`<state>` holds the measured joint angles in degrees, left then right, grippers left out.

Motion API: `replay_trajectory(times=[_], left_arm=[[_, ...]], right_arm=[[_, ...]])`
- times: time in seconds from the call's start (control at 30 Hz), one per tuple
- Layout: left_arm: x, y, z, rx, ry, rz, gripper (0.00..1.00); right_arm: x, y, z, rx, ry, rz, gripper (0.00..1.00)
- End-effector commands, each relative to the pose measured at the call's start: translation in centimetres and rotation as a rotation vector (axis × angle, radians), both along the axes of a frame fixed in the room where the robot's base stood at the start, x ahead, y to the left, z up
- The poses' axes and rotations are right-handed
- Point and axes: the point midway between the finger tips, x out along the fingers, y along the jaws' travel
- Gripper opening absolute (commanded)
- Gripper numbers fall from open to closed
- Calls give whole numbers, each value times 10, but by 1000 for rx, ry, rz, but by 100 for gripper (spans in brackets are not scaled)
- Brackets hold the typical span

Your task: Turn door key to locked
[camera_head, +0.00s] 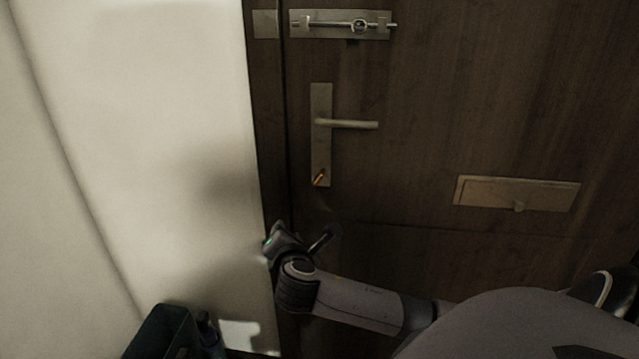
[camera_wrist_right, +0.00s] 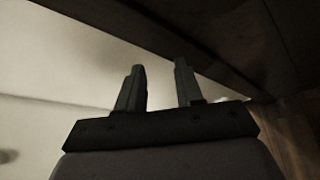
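The brass-orange door key (camera_head: 319,178) sits in the lower end of the metal lock plate (camera_head: 321,140) on the dark wooden door. The key is small and looks tilted; its exact turn is hard to tell. A lever handle (camera_head: 352,124) sticks out to the right above it, about level. My right gripper (camera_head: 322,240) is below the key and apart from it, near the door's left edge. In the right wrist view its two fingers (camera_wrist_right: 159,70) stand apart with nothing between them. The key does not show in the wrist view. My left gripper is not in view.
A sliding bolt (camera_head: 341,25) is mounted near the top of the door. A letter-slot flap (camera_head: 517,194) is on the right. A pale wall (camera_head: 150,150) adjoins the door frame on the left. A dark open bin (camera_head: 163,333) stands at the lower left.

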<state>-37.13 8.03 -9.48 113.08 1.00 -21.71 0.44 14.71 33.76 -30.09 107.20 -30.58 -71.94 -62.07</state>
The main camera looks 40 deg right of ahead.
Motion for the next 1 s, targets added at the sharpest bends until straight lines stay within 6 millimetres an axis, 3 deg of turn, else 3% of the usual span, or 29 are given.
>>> replay_trajectory(times=[0.1,0.3,0.47,0.77,1.0], left_arm=[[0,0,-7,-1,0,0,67],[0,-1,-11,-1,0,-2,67],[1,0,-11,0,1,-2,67],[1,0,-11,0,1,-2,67],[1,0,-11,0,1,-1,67]], right_arm=[[-4,-31,38,-200,-28,-124,36],[-18,-55,77,-363,-54,-269,36],[-17,-65,84,-393,-58,-300,36],[10,-100,84,-389,-56,-299,36],[22,-114,83,-387,-56,-297,36]])
